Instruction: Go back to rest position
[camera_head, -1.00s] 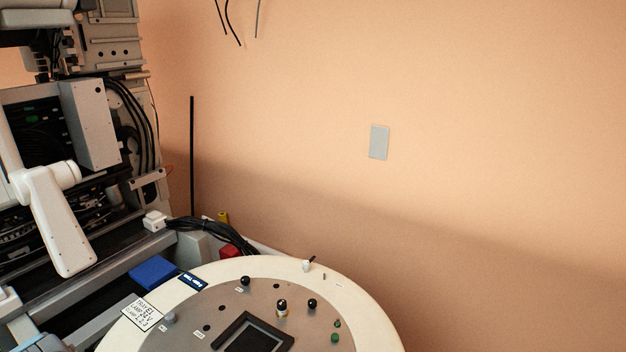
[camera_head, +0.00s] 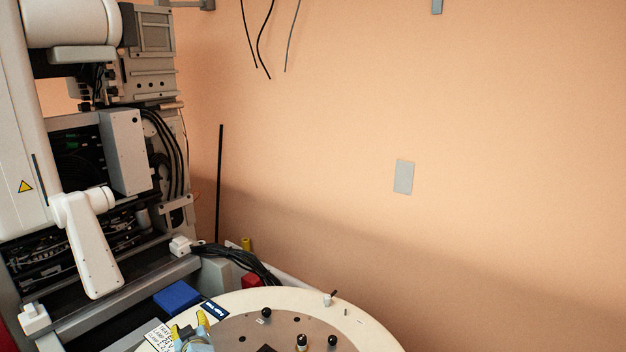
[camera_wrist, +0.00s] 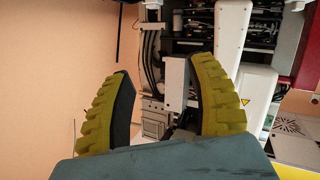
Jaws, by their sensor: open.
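My gripper (camera_head: 190,328) shows at the bottom of the head view, with its yellow fingers in front of the round control table's (camera_head: 372,322) left side. In the wrist view my gripper (camera_wrist: 160,75) has its two yellow, ribbed fingers spread wide apart. The space between the fingers is empty. The wrist view looks toward grey machinery, which appears beyond the fingers.
The round table carries several black knobs and a label. A blue box (camera_head: 177,297) and a red block (camera_head: 252,281) lie near its left edge. Black cables (camera_head: 245,262) run behind it.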

